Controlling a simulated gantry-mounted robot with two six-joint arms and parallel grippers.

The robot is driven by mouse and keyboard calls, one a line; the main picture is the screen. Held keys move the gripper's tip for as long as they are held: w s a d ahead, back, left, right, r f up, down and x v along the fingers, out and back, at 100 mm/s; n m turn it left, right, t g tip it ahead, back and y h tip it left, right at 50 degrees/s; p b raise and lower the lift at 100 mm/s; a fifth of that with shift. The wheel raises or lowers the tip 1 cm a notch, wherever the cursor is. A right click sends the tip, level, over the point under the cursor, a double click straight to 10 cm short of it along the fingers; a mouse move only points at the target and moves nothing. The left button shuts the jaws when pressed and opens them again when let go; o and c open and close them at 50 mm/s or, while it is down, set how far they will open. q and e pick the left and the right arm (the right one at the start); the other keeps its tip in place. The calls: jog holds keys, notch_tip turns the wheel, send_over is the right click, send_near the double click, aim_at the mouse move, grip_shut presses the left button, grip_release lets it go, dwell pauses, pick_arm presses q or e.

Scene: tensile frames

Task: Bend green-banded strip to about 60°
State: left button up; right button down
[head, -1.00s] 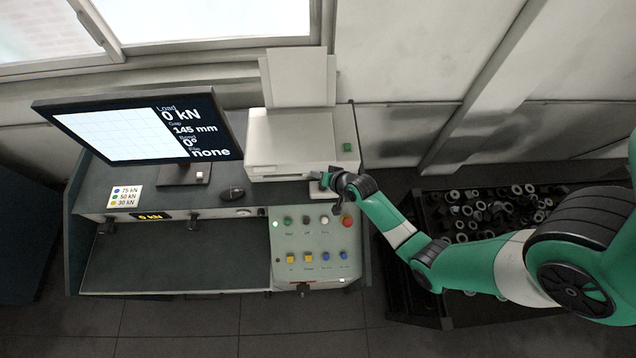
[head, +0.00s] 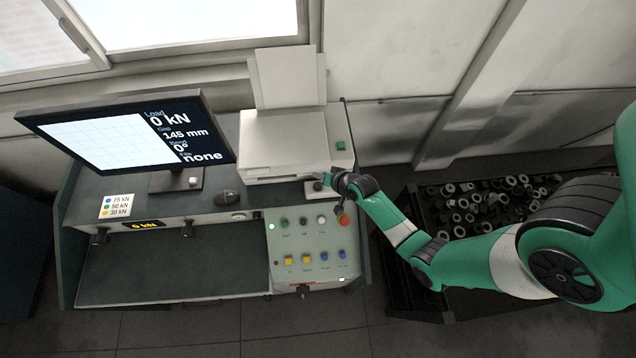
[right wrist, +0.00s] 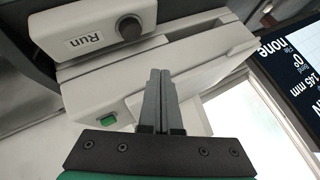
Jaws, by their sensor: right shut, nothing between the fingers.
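No green-banded strip shows in either view. My right gripper (head: 327,180) is over the right side of the desk, just in front of the white printer-like machine. In the right wrist view its two fingers (right wrist: 157,90) are shut together and empty. Contact cannot be seen. The monitor (head: 110,135) reads load 0 kN, gap 145 mm, bend 0° and "none". My left gripper is not in view.
The control panel (head: 312,262) has several coloured buttons and a red knob. A card (head: 117,206) lists blue 75, green 50 and yellow 30 kN. The white machine (head: 285,145) stands behind my gripper. A dark bin of metal rings (head: 470,205) is at the right.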

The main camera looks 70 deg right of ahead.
aim_at(320, 188)
notch_tip(320, 188, down, 5)
jog(key=b, duration=0.3)
jog(key=shift+f+b, duration=0.1)
jog(key=shift+b, duration=0.2)
dwell(1.6)
jog(key=shift+f, duration=0.35)
